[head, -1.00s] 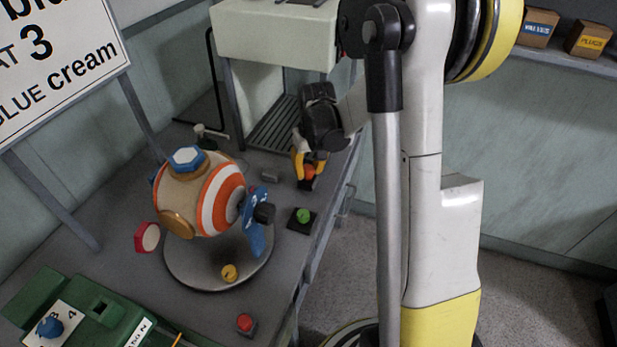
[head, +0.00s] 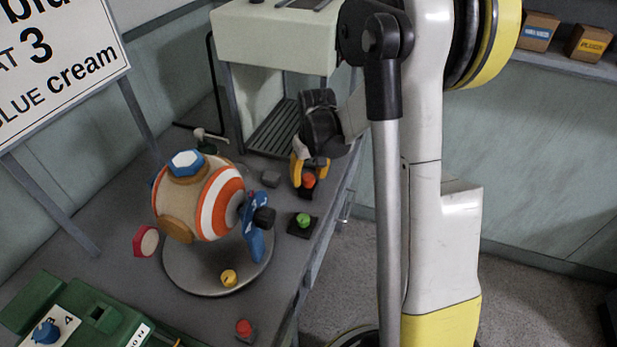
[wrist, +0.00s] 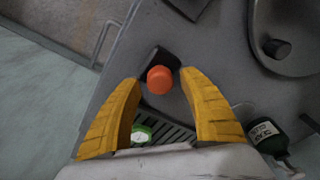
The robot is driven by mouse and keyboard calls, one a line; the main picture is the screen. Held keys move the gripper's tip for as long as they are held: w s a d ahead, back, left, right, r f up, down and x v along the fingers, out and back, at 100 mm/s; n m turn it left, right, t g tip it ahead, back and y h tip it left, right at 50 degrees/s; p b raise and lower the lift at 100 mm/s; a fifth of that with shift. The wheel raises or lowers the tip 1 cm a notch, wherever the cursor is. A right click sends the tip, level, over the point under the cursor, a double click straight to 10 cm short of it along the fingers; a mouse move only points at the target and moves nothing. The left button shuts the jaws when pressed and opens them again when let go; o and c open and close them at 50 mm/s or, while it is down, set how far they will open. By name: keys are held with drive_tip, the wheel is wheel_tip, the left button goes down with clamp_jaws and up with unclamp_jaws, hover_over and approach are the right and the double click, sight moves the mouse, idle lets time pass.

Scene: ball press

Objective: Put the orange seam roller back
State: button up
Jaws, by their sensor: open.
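The orange seam roller (wrist: 160,79) shows as a round orange cap beside a dark part in the wrist view. In the head view its orange top (head: 309,181) is low at my gripper, near the bench's right edge. My gripper (wrist: 160,76) is open, with its two yellow fingers on either side of the orange cap and gaps showing on both sides. In the head view my gripper (head: 309,171) points down at the bench and partly hides the roller. I cannot tell the roller's full shape or whether a finger touches it.
A green knob on a black pad (head: 303,222) stands just in front of the gripper. The striped ball (head: 213,205) on its round plate is to the left. A small grey block (head: 270,178) and a slatted rack (head: 275,135) are close by.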

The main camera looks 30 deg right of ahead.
sight(311, 190)
wheel_tip(311, 190, up, 11)
drive_tip(key=s+p, duration=0.2)
drive_tip(key=p, duration=0.2)
drive_tip(key=s+a+r+t, duration=0.2)
drive_tip(key=s+a+r, duration=0.3)
drive_tip(key=s+a, duration=0.2)
drive_tip(key=s+a+r+n+t, duration=0.1)
drive_tip(key=s+a+r+t, duration=0.2)
drive_tip(key=s+a+r, duration=0.2)
drive_tip(key=shift+s+a+n+t, duration=0.3)
drive_tip(key=shift+s+a, duration=1.45)
drive_tip(key=shift+s, duration=0.1)
drive_tip(key=shift+r, duration=0.1)
